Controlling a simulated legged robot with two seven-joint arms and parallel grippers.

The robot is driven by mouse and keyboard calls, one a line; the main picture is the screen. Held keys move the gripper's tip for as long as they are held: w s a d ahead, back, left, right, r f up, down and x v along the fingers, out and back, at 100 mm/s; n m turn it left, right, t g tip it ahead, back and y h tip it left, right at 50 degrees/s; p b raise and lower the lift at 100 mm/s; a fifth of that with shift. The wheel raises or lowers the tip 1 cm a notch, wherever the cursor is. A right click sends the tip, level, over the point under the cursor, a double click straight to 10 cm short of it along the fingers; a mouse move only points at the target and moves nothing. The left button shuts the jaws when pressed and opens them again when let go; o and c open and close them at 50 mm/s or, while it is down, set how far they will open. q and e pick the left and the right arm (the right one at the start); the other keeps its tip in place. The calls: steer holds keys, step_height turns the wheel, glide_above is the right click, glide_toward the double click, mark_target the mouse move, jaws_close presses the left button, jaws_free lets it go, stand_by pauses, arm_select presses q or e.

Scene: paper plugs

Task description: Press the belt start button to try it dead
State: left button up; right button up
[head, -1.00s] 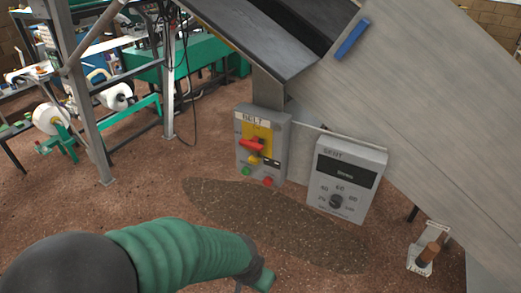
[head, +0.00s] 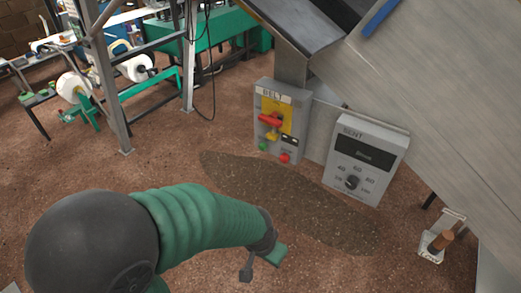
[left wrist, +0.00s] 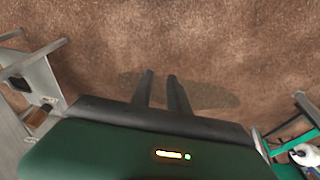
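The grey BELT box (head: 262,100) hangs under the sloped metal chute in the head view. It has a red handle (head: 270,119) on a yellow plate, with a small yellow piece below it. A green button (head: 262,146) is at its lower left and a red button (head: 284,158) at its lower right. My left gripper (head: 263,264) is over the floor, below and in front of the box, apart from it. In the left wrist view its two fingers (left wrist: 160,76) stand apart with nothing between them. My right gripper is not in view.
A second grey box (head: 365,160) with a display and dial is right of the BELT box. A small stand with a brown cylinder (head: 439,241) is at lower right. A dark patch (head: 300,210) lies on the brown floor. Metal frames and rolls are at back left.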

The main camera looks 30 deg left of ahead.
arm_select(q)
jaws_close()
stand_by(1.4)
